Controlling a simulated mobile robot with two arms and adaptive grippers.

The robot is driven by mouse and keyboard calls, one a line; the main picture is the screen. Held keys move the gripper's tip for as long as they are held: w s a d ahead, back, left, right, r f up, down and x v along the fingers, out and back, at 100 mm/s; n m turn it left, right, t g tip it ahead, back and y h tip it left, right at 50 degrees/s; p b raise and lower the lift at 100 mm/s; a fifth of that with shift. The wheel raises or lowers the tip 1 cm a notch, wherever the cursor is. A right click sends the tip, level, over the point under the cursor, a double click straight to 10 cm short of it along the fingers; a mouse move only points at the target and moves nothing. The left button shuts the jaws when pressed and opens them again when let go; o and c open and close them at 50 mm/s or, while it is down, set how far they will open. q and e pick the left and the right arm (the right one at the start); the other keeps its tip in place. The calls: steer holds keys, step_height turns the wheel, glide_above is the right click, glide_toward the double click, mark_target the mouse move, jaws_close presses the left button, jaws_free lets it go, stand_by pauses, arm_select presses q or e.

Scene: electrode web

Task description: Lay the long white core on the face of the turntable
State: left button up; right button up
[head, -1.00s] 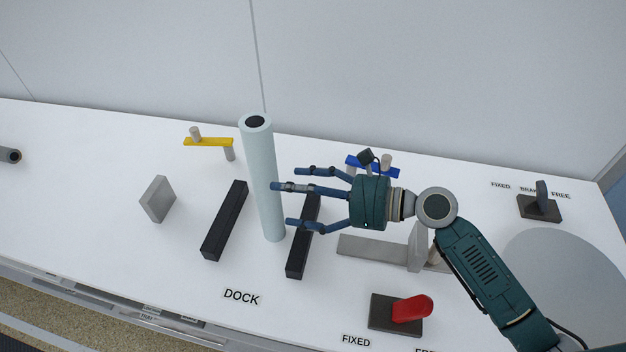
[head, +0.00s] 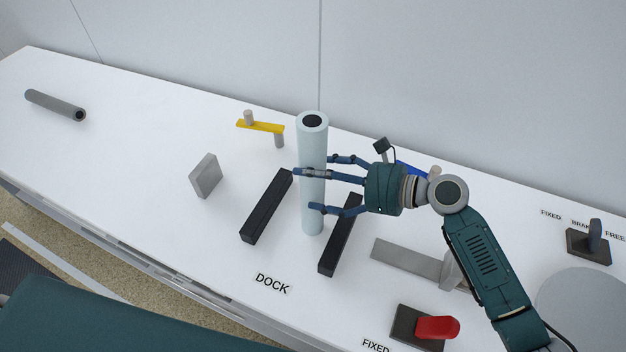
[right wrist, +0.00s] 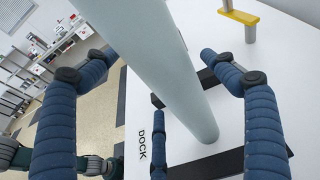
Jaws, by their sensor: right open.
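The long white core (head: 312,145) stands upright, a pale cylinder with a dark hole in its top, between two black bars at the DOCK label. My right gripper (head: 312,186) reaches in level from the right, its fingers open around the core's middle. In the right wrist view the core (right wrist: 150,45) runs between the spread blue fingers; I cannot tell whether any finger touches it. The turntable (head: 590,305) is a grey disc, cut off at the right edge of the head view. My left gripper is not in view.
The black dock bars (head: 266,206) flank the core's foot. A yellow bracket (head: 262,126), a grey block (head: 205,176) and a grey roll (head: 55,105) lie left. A red lever (head: 437,327) and a dark brake lever (head: 594,236) stand near the turntable.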

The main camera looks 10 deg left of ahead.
steer(key=shift+w+a+f, duration=0.1)
steer(key=shift+w+a, duration=0.05)
steer(key=shift+a, duration=0.45)
steer(key=shift+a+f, duration=0.1)
steer(key=shift+a, duration=0.15)
steer(key=shift+w+f, duration=0.1)
steer(key=shift+c, duration=0.8)
steer(key=shift+d, duration=0.1)
steer(key=c, duration=1.5)
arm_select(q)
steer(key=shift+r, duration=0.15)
arm_select(e)
steer(key=shift+c, duration=0.2)
steer(key=shift+r, duration=0.2)
